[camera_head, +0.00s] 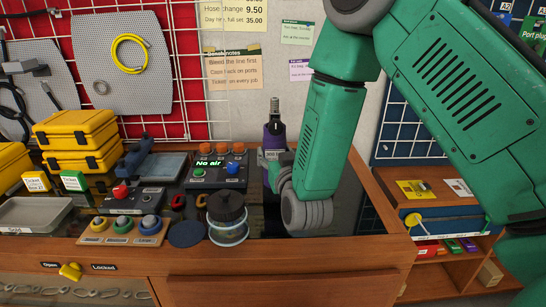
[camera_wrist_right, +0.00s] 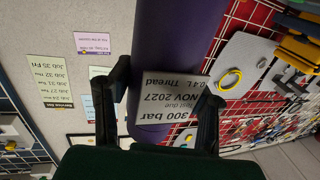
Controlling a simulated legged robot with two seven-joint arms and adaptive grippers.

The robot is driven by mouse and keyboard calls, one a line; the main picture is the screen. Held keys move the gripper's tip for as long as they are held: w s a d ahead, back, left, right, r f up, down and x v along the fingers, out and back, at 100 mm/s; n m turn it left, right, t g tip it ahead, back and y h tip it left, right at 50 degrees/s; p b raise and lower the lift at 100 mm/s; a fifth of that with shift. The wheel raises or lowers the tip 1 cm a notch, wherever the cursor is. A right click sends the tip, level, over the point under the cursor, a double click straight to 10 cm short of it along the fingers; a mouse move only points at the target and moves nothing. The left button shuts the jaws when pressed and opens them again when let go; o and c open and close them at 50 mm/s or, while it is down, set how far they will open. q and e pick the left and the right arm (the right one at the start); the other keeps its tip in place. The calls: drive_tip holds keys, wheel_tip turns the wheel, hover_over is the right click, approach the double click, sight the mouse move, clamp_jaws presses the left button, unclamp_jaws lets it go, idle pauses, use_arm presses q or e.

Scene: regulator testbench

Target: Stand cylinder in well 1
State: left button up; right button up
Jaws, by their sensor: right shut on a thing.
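The purple cylinder (camera_head: 273,137), with a dark valve on top, stands about upright at the back of the bench, left of my green right arm. My right gripper (camera_head: 283,165) is at its side, partly hidden by my arm. In the right wrist view the two dark fingers of the right gripper (camera_wrist_right: 162,95) are shut on the purple cylinder (camera_wrist_right: 165,40), one finger on each side, near a grey label reading 300 bar. The base of the cylinder is hidden, so I cannot tell whether it touches anything. I cannot make out well 1. My left gripper is not in view.
A control box (camera_head: 218,168) reading "No air" stands left of the cylinder. A black-topped round jar (camera_head: 227,215) stands near the front edge. Yellow cases (camera_head: 78,140) and a grey tray (camera_head: 35,214) are at left. Shelves (camera_head: 435,185) lie right of the bench.

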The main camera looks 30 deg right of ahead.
drive_tip(key=shift+w+d+f, duration=0.1)
drive_tip(key=shift+d+f, duration=0.15)
drive_tip(key=shift+f, duration=0.05)
drive_tip(key=shift+d, duration=0.15)
drive_tip(key=o, duration=1.2)
drive_tip(key=shift+o, duration=1.1)
drive_tip(key=shift+a+r, duration=0.1)
drive_tip(key=shift+a, duration=0.45)
